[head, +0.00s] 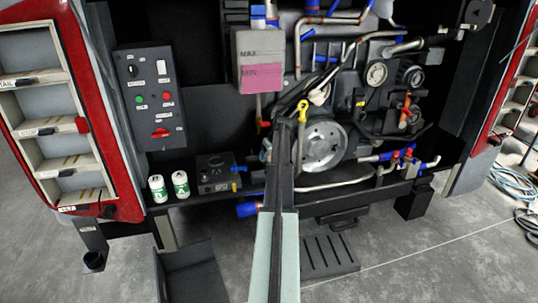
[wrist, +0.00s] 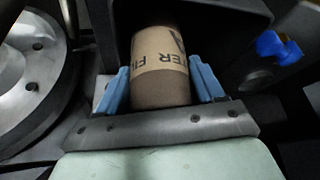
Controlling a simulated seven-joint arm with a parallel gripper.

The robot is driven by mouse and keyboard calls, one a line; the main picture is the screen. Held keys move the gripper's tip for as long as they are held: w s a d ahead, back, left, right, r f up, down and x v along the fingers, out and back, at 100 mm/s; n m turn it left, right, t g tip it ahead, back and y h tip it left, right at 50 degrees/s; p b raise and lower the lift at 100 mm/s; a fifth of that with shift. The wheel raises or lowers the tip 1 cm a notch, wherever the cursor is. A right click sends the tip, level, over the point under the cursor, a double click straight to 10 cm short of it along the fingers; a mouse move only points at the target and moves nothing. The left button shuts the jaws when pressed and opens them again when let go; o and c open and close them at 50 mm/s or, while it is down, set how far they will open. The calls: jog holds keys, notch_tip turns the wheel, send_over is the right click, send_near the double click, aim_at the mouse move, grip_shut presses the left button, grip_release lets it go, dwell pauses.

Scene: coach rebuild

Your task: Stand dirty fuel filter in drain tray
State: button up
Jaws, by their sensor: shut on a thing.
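The dirty fuel filter (wrist: 160,92) is a brown cylinder with dark printed letters, seen in the wrist view. My gripper (wrist: 160,70) is shut on it, with a blue pad on each side. A dark, box-like surface (wrist: 215,17) lies behind and around the filter's far end; I cannot tell what it is. In the head view my arm hides the gripper and the filter. A dark open tray (head: 192,272) on the floor at the lower left may be the drain tray; I cannot tell for sure.
Two white-and-green canisters (head: 158,189) (head: 181,184) stand on the ledge beside a black box (head: 216,173). A reservoir of pink fluid (head: 260,78) hangs above. A metal pulley (head: 322,145) and hoses crowd the engine bay. A slotted step (head: 330,255) lies low right of my arm.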

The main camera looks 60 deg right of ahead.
jog(key=shift+f, duration=0.6)
jog(key=o, duration=1.4)
jog(key=shift+r, duration=0.75)
jog(key=v, duration=0.7)
jog(key=shift+s+r, duration=0.1)
